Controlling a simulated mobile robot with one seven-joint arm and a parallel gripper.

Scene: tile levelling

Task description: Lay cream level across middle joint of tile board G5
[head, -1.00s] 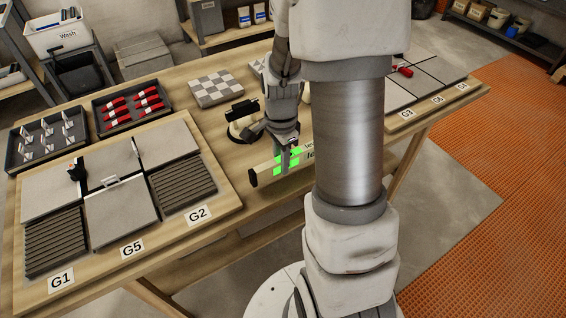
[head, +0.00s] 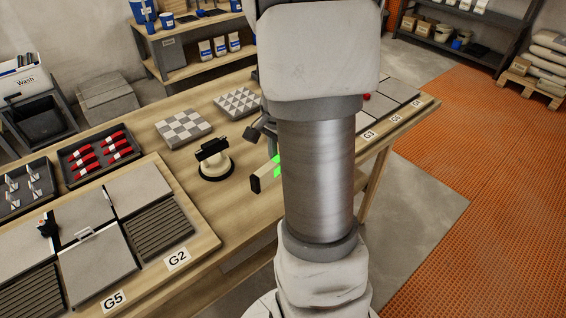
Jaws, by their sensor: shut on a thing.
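That end is right of the black suction lifter. My gripper's jaws are hidden behind my arm, so their hold on the level does not show.
The black suction lifter (head: 214,165) stands on the table between board and level. Patterned tile samples (head: 184,129) lie behind. Trays of red clamps (head: 98,153) and light clips (head: 27,186) stand at the back left. Another tile board (head: 400,103) is at the far right.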

